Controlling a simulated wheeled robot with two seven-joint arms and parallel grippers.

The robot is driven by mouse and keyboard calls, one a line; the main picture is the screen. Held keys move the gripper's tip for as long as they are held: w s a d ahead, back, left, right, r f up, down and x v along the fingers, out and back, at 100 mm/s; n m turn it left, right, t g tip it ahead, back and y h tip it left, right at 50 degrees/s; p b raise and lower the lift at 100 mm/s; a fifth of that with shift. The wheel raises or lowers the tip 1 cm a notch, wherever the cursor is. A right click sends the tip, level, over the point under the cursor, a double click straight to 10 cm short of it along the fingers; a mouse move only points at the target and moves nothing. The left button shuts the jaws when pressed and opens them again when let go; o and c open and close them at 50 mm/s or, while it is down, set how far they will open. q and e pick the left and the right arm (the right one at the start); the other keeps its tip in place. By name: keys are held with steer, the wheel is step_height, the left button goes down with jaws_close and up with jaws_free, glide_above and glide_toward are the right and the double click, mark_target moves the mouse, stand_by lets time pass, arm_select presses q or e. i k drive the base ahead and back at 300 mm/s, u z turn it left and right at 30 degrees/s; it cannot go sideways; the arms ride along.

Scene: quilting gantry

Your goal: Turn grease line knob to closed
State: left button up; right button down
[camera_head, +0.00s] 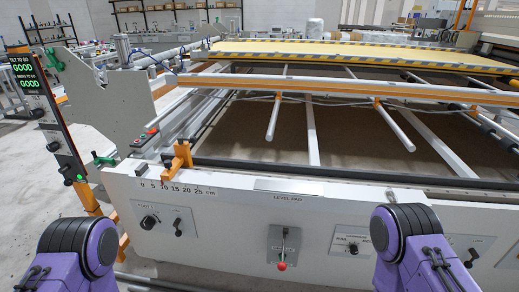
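The white front panel of the gantry (230,222) carries several black knobs, and I cannot read which one is the grease line knob. A large round knob (149,222) and a smaller knob (179,228) sit on a plate at the left. Another small knob (354,248) is on a plate right of centre. A further dark knob (470,257) is at the far right, beyond my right arm. Their settings are too small to tell. My purple arms show at the bottom left and bottom right; neither gripper is in the picture.
A lever with a red ball end (282,266) hangs on the plate under "LEVEL PAD". An orange bracket (179,160) stands on the panel's top left edge. A sign post (50,120) stands at the left. The space before the panel's middle is clear.

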mark_target(354, 249)
steer(key=z, duration=1.35)
steer(key=k, duration=1.3)
steer(key=z, duration=0.75)
steer(key=i, duration=1.95)
steer(key=u, duration=0.65)
